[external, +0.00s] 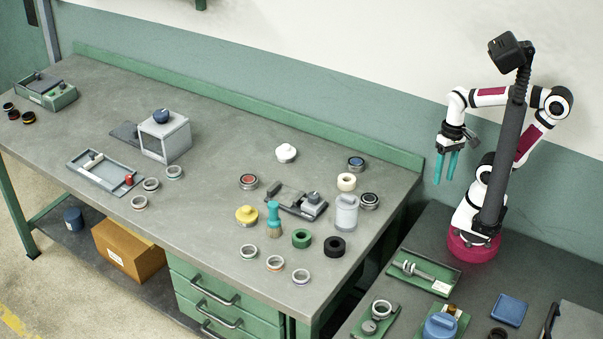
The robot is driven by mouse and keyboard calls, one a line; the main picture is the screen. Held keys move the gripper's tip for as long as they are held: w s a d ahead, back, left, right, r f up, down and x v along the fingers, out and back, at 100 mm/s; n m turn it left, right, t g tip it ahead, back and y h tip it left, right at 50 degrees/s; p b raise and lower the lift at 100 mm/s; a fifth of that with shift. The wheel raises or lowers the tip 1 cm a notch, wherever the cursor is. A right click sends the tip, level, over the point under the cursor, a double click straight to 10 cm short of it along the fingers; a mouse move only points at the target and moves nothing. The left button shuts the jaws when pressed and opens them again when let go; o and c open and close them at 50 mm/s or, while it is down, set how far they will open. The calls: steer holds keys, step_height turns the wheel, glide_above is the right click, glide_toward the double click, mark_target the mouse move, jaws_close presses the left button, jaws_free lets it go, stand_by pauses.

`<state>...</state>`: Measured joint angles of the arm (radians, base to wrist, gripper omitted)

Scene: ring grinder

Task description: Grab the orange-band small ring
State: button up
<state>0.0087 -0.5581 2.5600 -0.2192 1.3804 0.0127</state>
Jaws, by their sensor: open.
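Several small silver rings with thin coloured bands lie on the grey workbench (215,210). In the front group, the middle ring (275,263) seems to have an orange-tinted band. It lies flat between a left ring (249,251) and a right ring (301,276). Another ring (139,203) near the bench's front edge also looks orange-tinted; the bands are too small to be sure. My gripper (447,166), with teal fingers pointing down, is open and empty. It hangs at the right, beyond the workbench's right end, well away from the rings.
A brush (274,220), a green ring (301,238), a black ring (334,246) and a grey canister (346,212) stand behind the front rings. A grey box (165,137) and a tray (105,172) are farther left.

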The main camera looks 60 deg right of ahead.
steer(key=o, duration=0.7)
